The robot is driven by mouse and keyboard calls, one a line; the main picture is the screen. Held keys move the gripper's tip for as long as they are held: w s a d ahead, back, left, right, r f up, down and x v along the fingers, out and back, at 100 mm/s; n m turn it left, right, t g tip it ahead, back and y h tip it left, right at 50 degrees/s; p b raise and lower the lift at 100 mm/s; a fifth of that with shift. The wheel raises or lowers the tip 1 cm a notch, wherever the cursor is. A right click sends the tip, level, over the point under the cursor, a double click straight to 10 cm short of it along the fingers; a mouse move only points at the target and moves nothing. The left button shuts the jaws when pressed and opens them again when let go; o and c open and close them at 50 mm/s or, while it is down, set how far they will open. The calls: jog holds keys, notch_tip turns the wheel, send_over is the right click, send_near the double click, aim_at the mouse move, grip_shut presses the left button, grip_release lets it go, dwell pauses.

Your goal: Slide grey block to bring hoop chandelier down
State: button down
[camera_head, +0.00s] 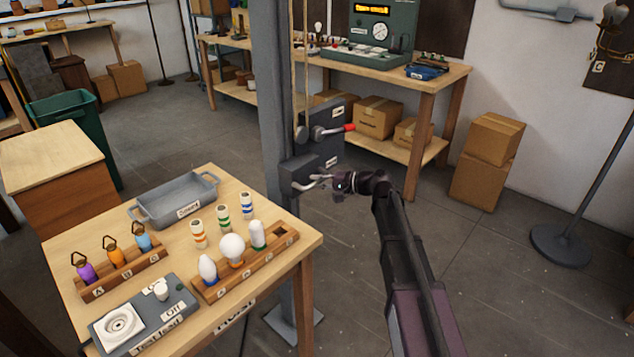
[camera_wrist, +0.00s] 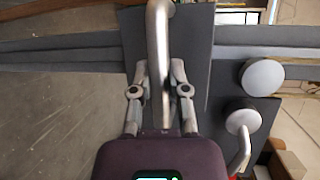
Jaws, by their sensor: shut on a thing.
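The grey block (camera_head: 300,168) sits on the upright grey column (camera_head: 273,80) in the head view, just below a plate with a red-tipped lever (camera_head: 340,129). A pale metal handle (camera_wrist: 158,35) sticks out from the block. My gripper (camera_head: 326,181) is at this handle. In the wrist view my gripper's fingers (camera_wrist: 159,78) lie on both sides of the handle and are shut on it, with the dark face of the block (camera_wrist: 197,50) behind. A rope (camera_head: 306,50) runs up beside the column. The hoop chandelier is in neither view.
A wooden table (camera_head: 190,230) with bulbs, a grey tray (camera_head: 175,203) and a tester box (camera_head: 145,318) stands left of my arm. A workbench (camera_head: 450,78) and cardboard boxes (camera_head: 487,160) are behind. A lamp stand (camera_head: 562,244) is at right.

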notch_tip(320, 180, up, 39)
jog(key=p, duration=3.8)
jog(key=shift+r, duration=0.2)
jog(key=shift+w, duration=0.2)
jog(key=c, duration=0.6)
grip_release()
jog(key=shift+s+r, duration=0.1)
jog(key=shift+s, duration=0.15)
